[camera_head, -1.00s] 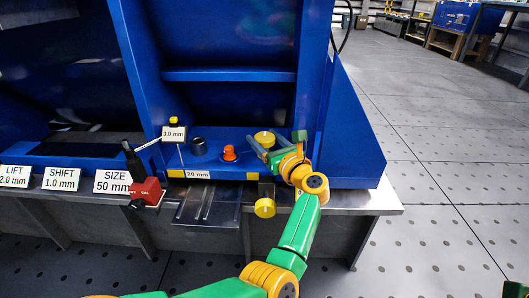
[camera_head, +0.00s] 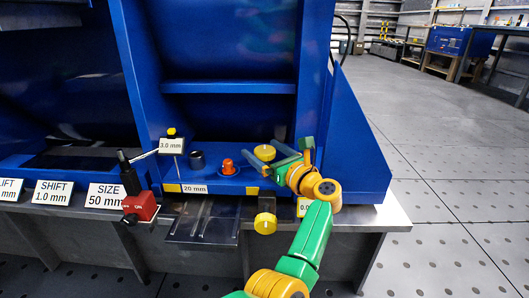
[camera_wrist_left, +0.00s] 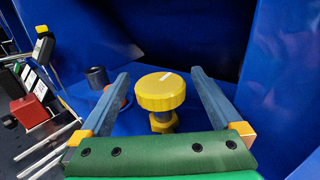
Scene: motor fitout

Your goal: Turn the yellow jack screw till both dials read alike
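The yellow jack screw (camera_head: 265,152) stands upright on the blue ledge. In the left wrist view its ribbed round head (camera_wrist_left: 160,92) has a white mark on top and a threaded stem below. My left gripper (camera_head: 283,155) is open, just right of the screw. In the wrist view its two grey fingers (camera_wrist_left: 160,82) lie either side of the head, with gaps on both sides. The left readout (camera_head: 172,146) reads 3.0 mm. A second readout (camera_head: 303,208), right of the ledge's front, is mostly hidden by my arm. My right gripper is not in view.
An orange knob (camera_head: 228,167) and a dark cylinder (camera_head: 197,159) stand left of the screw. A second yellow knob (camera_head: 265,223) sits below the ledge edge. A red block with a black lever (camera_head: 140,206) and white signs (camera_head: 105,196) are at left. Blue walls enclose the ledge.

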